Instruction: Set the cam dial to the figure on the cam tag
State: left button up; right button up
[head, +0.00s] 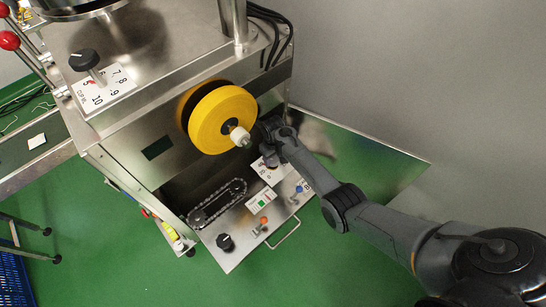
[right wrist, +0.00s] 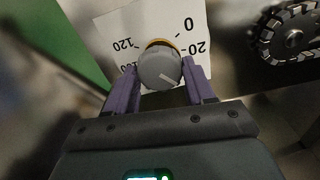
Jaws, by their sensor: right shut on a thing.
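In the right wrist view a round grey dial (right wrist: 159,69) with a brass-coloured collar stands on a white scale plate (right wrist: 108,22). I read 0, 20 and 120 on the plate; other figures are partly hidden. A pale line on the dial face points to the lower right of the picture. My right gripper (right wrist: 161,78) is shut on this dial, one purple finger on each side. In the head view my right gripper (head: 269,154) is at the front panel beside the yellow wheel and hides the dial. I cannot make out a readable cam tag. My left gripper is not in view.
The yellow wheel (head: 221,119) with its white hub is close to my right gripper. Below are a chain loop (head: 217,203), a black knob (head: 225,241), small orange and blue switches, and a metal handle (head: 285,234). Another black dial (head: 84,60) is at upper left.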

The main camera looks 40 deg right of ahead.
jog(key=m+p, duration=0.2)
jog(key=shift+r+m, duration=0.1)
jog(key=shift+m, duration=0.3)
jog(key=m+p, duration=0.1)
jog(key=m, duration=0.2)
jog(key=shift+m, duration=0.4)
jog(key=m, duration=0.8)
jog(key=shift+m, duration=0.4)
jog(key=o, duration=1)
jog(key=shift+o, duration=0.2)
